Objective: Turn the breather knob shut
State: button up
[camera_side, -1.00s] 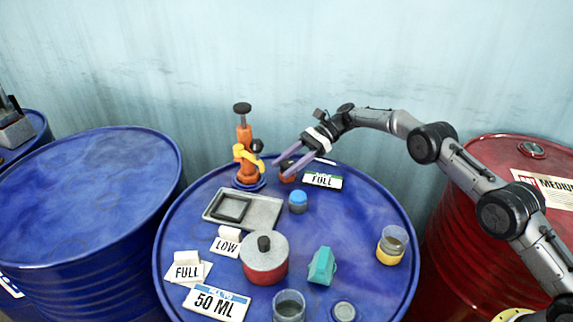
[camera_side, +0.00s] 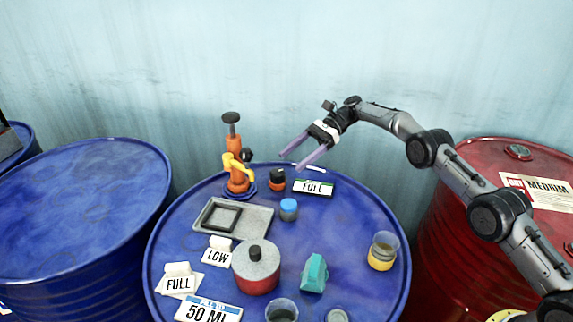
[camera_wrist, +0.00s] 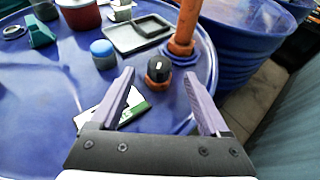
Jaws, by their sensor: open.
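The breather knob (camera_side: 277,176) is a small black cap on an orange-red base. It stands on the blue drum top, to the right of the orange pump. In the wrist view the knob (camera_wrist: 158,70) has a short white mark on its top and appears between my fingertips. My gripper (camera_side: 291,161) is open and empty. Its purple fingers are above and to the right of the knob, apart from it. The gripper also shows in the wrist view (camera_wrist: 158,75), with one finger on each side of the frame's middle.
The orange pump (camera_side: 237,172) with a yellow spout stands close on the knob's left. A grey tray (camera_side: 262,222) lies front left. Above the knob is free air.

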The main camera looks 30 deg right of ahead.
aim_at(277, 172)
jog(key=shift+d+r, duration=0.1)
jog(key=shift+d, duration=0.15)
jog(key=shift+a, duration=0.1)
jog(key=a+h, duration=0.1)
jog(key=s+a+n+h, duration=0.1)
jog(key=a+r+n+h, duration=0.1)
jog(key=a, duration=0.1)
jog(key=shift+s+r+g, duration=0.1)
jog(key=shift+s+g, duration=0.05)
jog(key=shift+g, duration=0.15)
jog(key=a+n+h, duration=0.1)
jog(key=s+a+n+h, duration=0.1)
jog(key=h, duration=0.1)
jog(key=s+n+h, duration=0.1)
jog(key=h, duration=0.1)
jog(key=shift+s+a+r, duration=0.15)
jog(key=shift+a+r, duration=0.2)
jog(key=shift+a, duration=0.05)
notch_tip(277, 172, up, 9)
jog(key=s+a+n+t+h, duration=0.2)
jog(key=n+t+h, duration=0.45)
jog(key=n, duration=0.25)
jog(key=shift+g, duration=0.35)
jog(key=x, duration=1.3)
jog(key=shift+d+f, duration=0.3)
jog(key=shift+d, duration=0.15)
